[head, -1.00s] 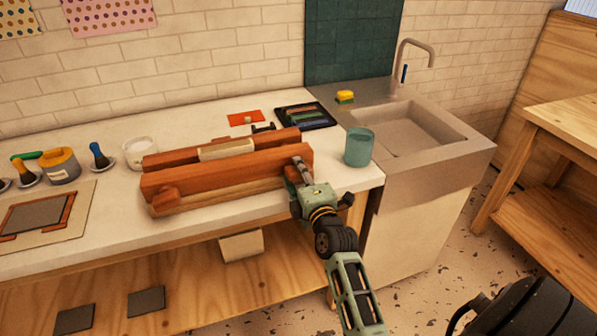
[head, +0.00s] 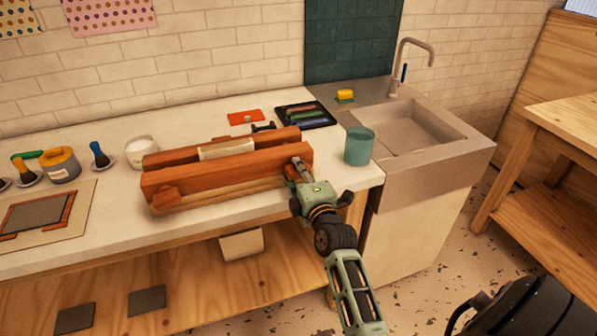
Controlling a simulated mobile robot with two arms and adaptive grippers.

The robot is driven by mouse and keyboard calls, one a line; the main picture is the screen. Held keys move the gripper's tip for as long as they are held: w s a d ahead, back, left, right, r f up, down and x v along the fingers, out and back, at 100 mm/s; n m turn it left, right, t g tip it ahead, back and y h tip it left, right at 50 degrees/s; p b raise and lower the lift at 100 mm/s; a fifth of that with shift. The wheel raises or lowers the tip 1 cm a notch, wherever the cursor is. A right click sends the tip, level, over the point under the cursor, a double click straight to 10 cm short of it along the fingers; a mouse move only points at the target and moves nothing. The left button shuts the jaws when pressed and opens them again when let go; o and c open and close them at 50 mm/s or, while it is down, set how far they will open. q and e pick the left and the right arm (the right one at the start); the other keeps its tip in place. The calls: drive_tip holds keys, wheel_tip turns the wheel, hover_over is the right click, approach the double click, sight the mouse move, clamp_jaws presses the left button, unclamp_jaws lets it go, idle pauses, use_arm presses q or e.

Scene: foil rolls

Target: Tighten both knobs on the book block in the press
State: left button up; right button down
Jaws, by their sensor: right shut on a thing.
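The wooden press (head: 225,174) lies on the white counter, with two long reddish beams. The pale book block (head: 226,149) sits between the beams. My right gripper (head: 296,172) is at the right end of the front beam, shut on the right knob, which is mostly hidden behind the fingers. My left gripper is not in view.
A teal cup (head: 359,146) stands just right of the press, close to my right gripper. A white pot (head: 139,152) stands left of the press. A dark tray (head: 305,115) and an orange card (head: 246,116) lie behind it. The sink (head: 415,135) is at the right.

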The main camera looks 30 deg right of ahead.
drive_tip(key=shift+f+m, duration=0.25)
drive_tip(key=shift+m, duration=0.05)
